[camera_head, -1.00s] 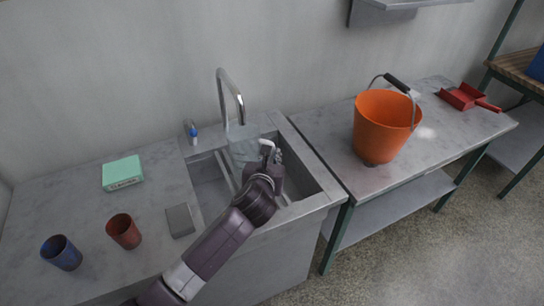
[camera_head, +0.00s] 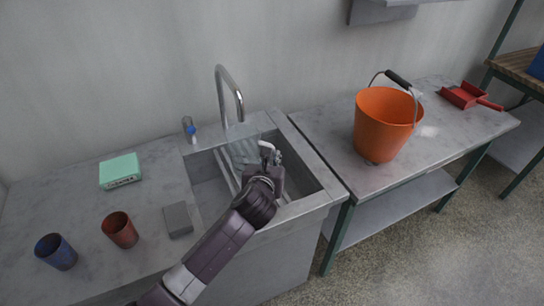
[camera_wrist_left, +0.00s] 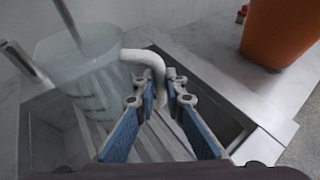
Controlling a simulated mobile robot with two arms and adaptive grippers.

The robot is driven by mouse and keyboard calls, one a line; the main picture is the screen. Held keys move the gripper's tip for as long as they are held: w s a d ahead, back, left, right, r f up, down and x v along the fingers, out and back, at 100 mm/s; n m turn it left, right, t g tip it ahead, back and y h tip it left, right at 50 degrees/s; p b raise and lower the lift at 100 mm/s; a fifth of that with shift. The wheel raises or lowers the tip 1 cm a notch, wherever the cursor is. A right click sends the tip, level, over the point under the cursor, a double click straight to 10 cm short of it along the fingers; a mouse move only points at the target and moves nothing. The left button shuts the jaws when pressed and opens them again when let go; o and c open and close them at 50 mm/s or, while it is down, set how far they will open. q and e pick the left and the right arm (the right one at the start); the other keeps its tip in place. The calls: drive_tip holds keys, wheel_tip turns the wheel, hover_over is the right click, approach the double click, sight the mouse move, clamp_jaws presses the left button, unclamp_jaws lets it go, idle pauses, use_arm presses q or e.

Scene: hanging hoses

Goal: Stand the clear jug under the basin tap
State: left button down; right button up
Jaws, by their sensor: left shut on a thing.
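The clear jug (camera_head: 243,150) is in the basin (camera_head: 311,158), below the spout of the tap (camera_head: 226,98). In the left wrist view the jug (camera_wrist_left: 88,78) is see-through, with a pale handle (camera_wrist_left: 143,57) towards my fingers, and the tap's spout (camera_wrist_left: 68,18) comes down at its mouth. My left gripper (camera_head: 270,160) is shut on the handle, on the jug's right side; its blue-padded fingers show in the left wrist view (camera_wrist_left: 163,98). I cannot tell whether the jug's base touches the slatted bars under it. My right gripper is not in view.
On the left counter are a green box (camera_head: 120,171), a red cup (camera_head: 120,230), a blue cup (camera_head: 57,252) and a grey block (camera_head: 178,219). A small blue-and-clear bottle (camera_head: 190,130) stands behind the basin. An orange bucket (camera_head: 384,125) and red dustpan (camera_head: 466,96) are on the right table.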

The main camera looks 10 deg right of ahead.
use_arm(q)
drive_tip(key=shift+f, duration=0.3)
drive_tip(key=c, duration=1.9)
unclamp_jaws()
drive_tip(key=shift+s, duration=0.1)
